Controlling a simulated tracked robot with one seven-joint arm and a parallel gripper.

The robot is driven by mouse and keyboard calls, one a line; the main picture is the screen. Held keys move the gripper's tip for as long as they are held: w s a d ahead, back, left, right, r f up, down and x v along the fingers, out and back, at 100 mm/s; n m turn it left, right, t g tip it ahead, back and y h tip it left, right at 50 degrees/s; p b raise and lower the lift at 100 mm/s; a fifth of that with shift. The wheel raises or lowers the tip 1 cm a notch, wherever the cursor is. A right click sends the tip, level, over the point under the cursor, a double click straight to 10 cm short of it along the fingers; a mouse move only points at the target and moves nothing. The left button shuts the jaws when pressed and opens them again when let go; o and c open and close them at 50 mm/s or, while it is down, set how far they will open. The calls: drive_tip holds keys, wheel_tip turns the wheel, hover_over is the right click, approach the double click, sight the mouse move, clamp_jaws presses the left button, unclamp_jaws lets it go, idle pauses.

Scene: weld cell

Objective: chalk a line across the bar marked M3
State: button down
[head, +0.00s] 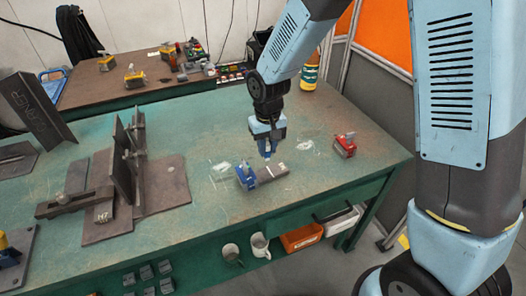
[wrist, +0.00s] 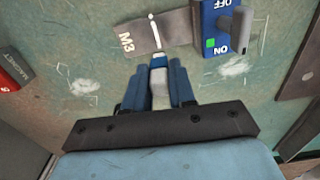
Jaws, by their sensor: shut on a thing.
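The bar marked M3 (wrist: 170,38) is a short grey flat bar on the green table. It also shows in the head view (head: 274,173). A white chalk line (wrist: 154,32) runs over most of its width, between the M3 lettering and a blue magnet block (wrist: 215,28) at its other end. My gripper (wrist: 158,74) is shut on a pale chalk stick (wrist: 159,88) with a blue band. The chalk tip is close to the bar's near edge, by the line's near end; I cannot tell whether it touches. In the head view my gripper (head: 267,150) points down over the bar.
A red magnet block (head: 345,146) stands to the right on the table. A steel fixture with upright plates (head: 125,170) and a bar marked M7 (head: 103,213) is at the left. White chalk smudges lie around the bar.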

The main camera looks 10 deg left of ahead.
sight(267, 153)
drive_tip(key=shift+r, duration=1.9)
drive_tip(key=shift+w+f, duration=0.1)
drive_tip(key=shift+f, duration=3.05)
drive_tip(key=shift+f, duration=0.35)
drive_tip(key=shift+s+d, duration=0.35)
drive_tip(key=shift+s, duration=0.15)
drive_tip(key=shift+s+d, duration=0.1)
drive_tip(key=shift+s, duration=0.1)
drive_tip(key=shift+s+d, duration=0.55)
drive_tip(key=shift+s, duration=0.2)
drive_tip(key=shift+s+d, duration=0.15)
drive_tip(key=shift+s, duration=0.05)
